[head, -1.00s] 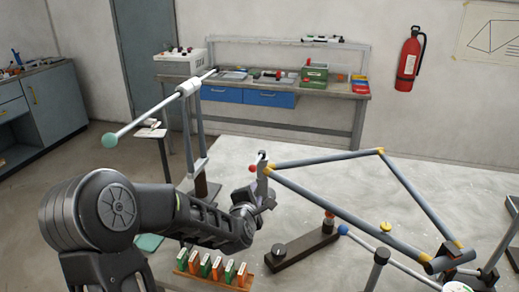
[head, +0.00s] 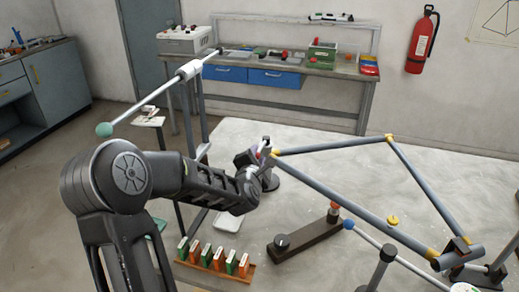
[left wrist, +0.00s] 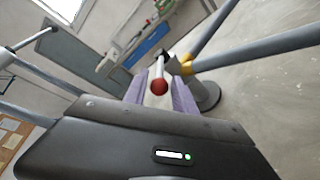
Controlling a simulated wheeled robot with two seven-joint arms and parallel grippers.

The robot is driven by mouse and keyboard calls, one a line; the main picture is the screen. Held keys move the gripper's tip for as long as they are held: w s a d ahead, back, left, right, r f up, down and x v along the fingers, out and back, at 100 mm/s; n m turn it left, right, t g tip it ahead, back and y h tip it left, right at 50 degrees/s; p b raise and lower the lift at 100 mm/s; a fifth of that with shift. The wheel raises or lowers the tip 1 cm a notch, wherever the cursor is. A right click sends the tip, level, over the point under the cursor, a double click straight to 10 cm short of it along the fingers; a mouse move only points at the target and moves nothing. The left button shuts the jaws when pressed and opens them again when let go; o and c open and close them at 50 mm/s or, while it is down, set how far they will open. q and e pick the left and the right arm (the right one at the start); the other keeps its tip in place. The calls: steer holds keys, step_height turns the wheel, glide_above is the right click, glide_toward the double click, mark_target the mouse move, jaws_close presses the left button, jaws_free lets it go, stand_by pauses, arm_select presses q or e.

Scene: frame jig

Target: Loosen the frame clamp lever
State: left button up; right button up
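The blue-grey tube frame (head: 340,198) with yellow joints lies over the table, its left corner held at a clamp on a round dark stand (head: 270,182). The clamp lever is a pale rod with a red ball knob (left wrist: 159,86), clearest in the left wrist view. My left gripper (head: 265,154) is at this corner, partly covering the clamp. In the left wrist view its two purple-grey fingers (left wrist: 160,92) stand apart, one on each side of the knob, with small gaps showing. Whether either touches the lever is hard to tell. My right gripper is not in view.
A rack of orange and green blocks (head: 216,261) and a dark bar fixture (head: 304,238) stand near the front. A long rod with a green ball end (head: 104,130) crosses at left. A workbench (head: 290,68) is at the back. The table's far middle is clear.

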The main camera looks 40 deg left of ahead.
mark_target(259, 151)
arm_select(q)
steer(key=shift+p+x, duration=0.55)
steer(key=shift+x, duration=1.75)
jaws_close()
